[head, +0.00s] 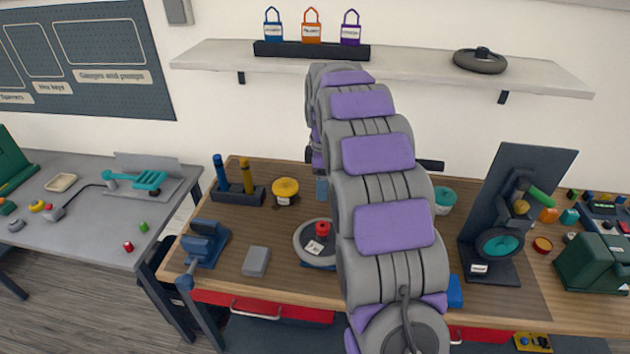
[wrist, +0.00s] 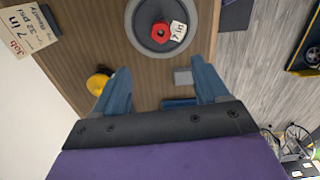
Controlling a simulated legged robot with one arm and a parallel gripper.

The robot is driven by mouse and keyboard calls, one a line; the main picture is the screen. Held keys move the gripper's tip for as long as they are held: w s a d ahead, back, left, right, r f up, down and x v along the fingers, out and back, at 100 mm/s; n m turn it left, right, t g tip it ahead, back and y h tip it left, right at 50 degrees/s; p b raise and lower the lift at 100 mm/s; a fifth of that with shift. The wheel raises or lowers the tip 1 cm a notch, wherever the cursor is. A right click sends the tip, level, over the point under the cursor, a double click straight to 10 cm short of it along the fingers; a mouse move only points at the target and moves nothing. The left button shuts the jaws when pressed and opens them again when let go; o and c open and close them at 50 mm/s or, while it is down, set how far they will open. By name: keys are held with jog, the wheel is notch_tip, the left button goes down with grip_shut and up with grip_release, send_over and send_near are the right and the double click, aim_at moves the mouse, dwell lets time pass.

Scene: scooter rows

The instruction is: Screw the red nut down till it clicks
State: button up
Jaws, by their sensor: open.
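The red nut (head: 322,229) sits at the middle of a round grey wheel (head: 301,243) lying flat on the wooden bench. In the wrist view the red nut (wrist: 160,31) shows from above, beside a white tag (wrist: 179,31) reading "7 in". My gripper (wrist: 161,80) is open, its two blue fingers apart with nothing held between them. In the wrist view the nut lies beyond the fingertips, near the top edge, apart from them. In the head view my arm hides the gripper and the wheel's right side. The thread under the nut cannot be made out.
A grey block (head: 256,261) and a blue vise (head: 205,245) stand left of the wheel. A yellow pot (head: 285,190) and a holder with two upright tools (head: 238,195) are behind. A dark upright stand (head: 505,215) is on the right. A job card (wrist: 27,30) shows in the wrist view.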

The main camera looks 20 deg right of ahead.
aim_at(322, 227)
notch_tip(322, 227, down, 17)
jog(key=shift+r+b, duration=0.2)
jog(key=shift+b, duration=1.05)
jog(key=c, duration=1.1)
jog(key=m+p, duration=0.2)
jog(key=m, duration=0.4)
jog(key=shift+r+p, duration=0.2)
jog(key=shift+p, duration=0.15)
jog(key=m+p, duration=0.1)
jog(key=m, duration=0.4)
jog(key=shift+p, duration=0.4)
jog(key=m+p, duration=0.1)
jog(key=m, duration=0.4)
jog(key=shift+w+r, duration=0.1)
jog(key=m+p, duration=0.1)
jog(key=m, duration=0.4)
jog(key=shift+m+p, duration=0.4)
jog(key=shift+c, duration=0.2)
